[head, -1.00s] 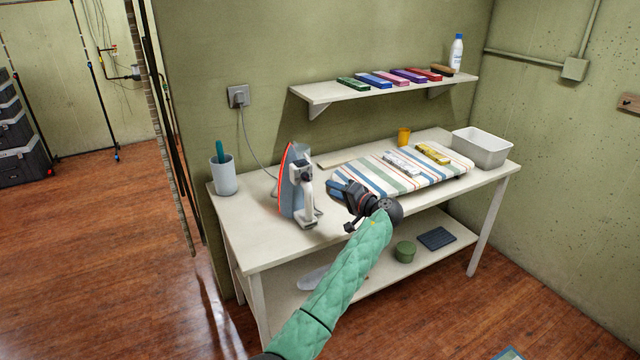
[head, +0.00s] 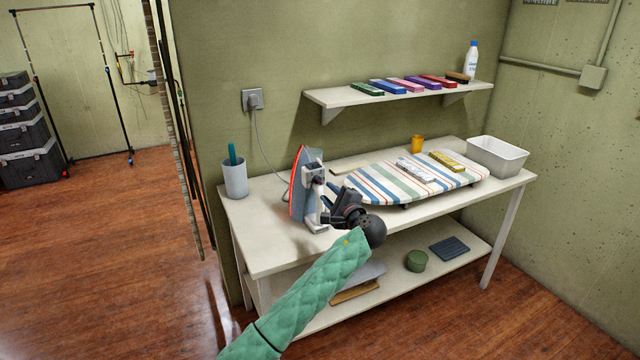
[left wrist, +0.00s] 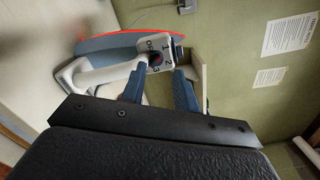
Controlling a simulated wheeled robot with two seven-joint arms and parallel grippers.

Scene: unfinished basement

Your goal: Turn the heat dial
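The iron (head: 297,186) stands upright on its heel on the white table, its red-edged soleplate to the left. Its heat dial (left wrist: 155,60) shows in the left wrist view as a dark round knob on a white face marked OFF, 1, 2 and 3. My left gripper (head: 330,203) is just right of the iron in the head view. In the left wrist view its two blue fingers (left wrist: 158,78) are apart, with the dial between and just beyond their tips. Contact cannot be told. My right gripper is not in view.
The table (head: 262,236) also holds a cup (head: 235,179), a striped ironing board (head: 385,190) and a white bin (head: 497,156). The iron's cord runs to a wall socket (head: 252,99). A shelf (head: 335,97) hangs above the table.

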